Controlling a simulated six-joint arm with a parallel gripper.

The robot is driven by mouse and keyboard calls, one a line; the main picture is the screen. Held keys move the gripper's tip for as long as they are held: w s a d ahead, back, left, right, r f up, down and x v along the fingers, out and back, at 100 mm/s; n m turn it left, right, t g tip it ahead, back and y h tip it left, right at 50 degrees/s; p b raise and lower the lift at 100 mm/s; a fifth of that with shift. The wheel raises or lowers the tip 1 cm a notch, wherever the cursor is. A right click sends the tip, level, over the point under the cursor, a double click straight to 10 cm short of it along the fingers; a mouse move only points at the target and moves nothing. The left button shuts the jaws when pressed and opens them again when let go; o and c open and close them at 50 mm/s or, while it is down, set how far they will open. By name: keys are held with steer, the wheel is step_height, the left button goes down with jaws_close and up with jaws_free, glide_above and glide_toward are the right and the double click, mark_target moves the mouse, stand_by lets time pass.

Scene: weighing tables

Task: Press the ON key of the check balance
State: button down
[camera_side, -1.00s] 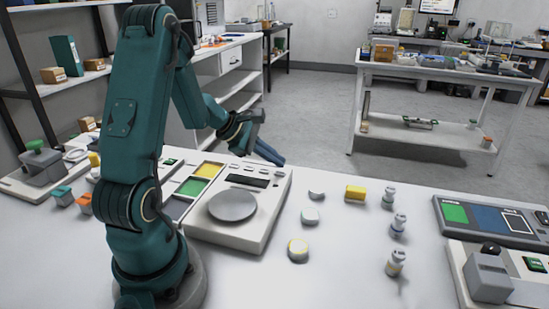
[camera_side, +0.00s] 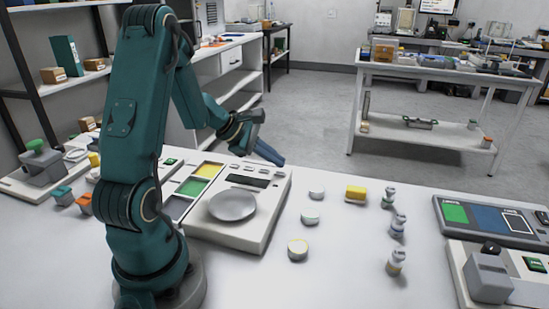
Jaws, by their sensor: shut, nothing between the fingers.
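A white balance (camera_side: 258,225) with a round grey pan (camera_side: 233,205) and a dark display (camera_side: 247,181) stands on the table in front of my arm. A row of small keys (camera_side: 249,169) runs along its far edge; their labels are too small to read, so I cannot tell which is ON. My gripper (camera_side: 270,154) is shut and empty. Its blue-grey fingers point down to the right and appear close above or behind the right end of the key row. I cannot tell whether they touch a key.
Yellow, green and grey panels (camera_side: 190,187) lie left of the pan. White round pieces (camera_side: 298,249), a yellow block (camera_side: 356,193) and several small weights (camera_side: 396,262) stand to the right. Another device with a grey block (camera_side: 488,278) is at the right edge.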

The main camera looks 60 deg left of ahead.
mark_target(275, 173)
steer(key=shift+f, duration=0.1)
steer(key=shift+f, duration=0.35)
steer(key=shift+f, duration=0.35)
stand_by(0.7)
stand_by(0.3)
steer(key=shift+r, duration=0.8)
steer(key=shift+r, duration=2.5)
